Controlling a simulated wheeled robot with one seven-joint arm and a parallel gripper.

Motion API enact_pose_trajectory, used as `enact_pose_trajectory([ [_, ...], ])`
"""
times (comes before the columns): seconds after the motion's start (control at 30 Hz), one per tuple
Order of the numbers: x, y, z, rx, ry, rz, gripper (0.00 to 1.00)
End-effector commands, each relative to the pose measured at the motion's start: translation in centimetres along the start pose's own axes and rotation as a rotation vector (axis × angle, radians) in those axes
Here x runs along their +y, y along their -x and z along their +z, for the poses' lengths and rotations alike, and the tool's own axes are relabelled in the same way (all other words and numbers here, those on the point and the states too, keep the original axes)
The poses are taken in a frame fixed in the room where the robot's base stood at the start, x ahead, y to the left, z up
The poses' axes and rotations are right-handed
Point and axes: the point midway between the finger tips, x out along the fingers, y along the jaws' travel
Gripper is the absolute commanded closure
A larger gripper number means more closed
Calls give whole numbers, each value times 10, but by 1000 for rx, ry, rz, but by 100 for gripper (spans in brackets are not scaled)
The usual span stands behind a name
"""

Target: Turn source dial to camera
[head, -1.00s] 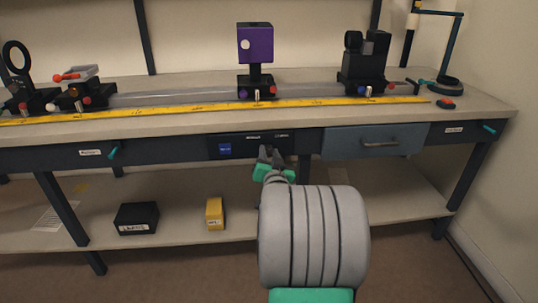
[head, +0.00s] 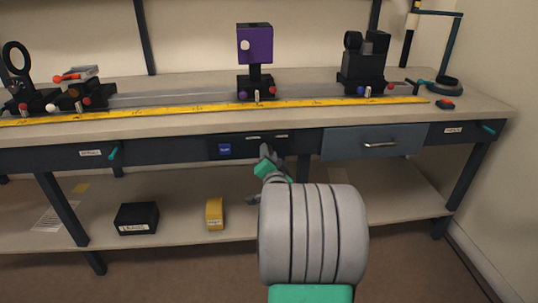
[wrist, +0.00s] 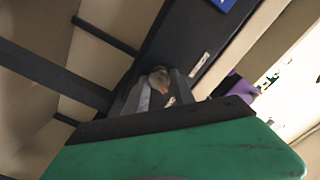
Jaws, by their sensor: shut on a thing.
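The source dial (wrist: 159,78) is a small grey round knob with a red mark, seen in the wrist view on a dark panel. My gripper (wrist: 158,88) is shut on it, with a finger on either side. In the head view my gripper (head: 266,153) is at the dark control panel (head: 242,153) under the bench top and hides the dial. The panel carries a blue label (head: 224,149) and two small white labels, too small to read. The dial's exact setting cannot be told.
A blue-grey drawer (head: 350,143) is right of the panel. A purple block (head: 255,43) on a mount and a black device (head: 363,65) stand on the bench rail above. A black box (head: 137,217) and a yellow box (head: 215,214) sit on the lower shelf.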

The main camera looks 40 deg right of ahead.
Motion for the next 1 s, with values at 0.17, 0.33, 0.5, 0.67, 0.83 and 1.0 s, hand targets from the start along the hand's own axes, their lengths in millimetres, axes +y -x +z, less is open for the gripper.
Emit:
enact_pose_trajectory([
  [0.17,0,0,0,0,-1,0,100],
  [0.33,0,0,0,0,0,0,59],
  [0.5,0,0,0,0,0,0,48],
  [0.67,0,0,0,0,1,0,48],
  [0.83,-1,13,-2,0,2,2,48],
  [1.0,-2,49,-3,2,0,2,48],
])
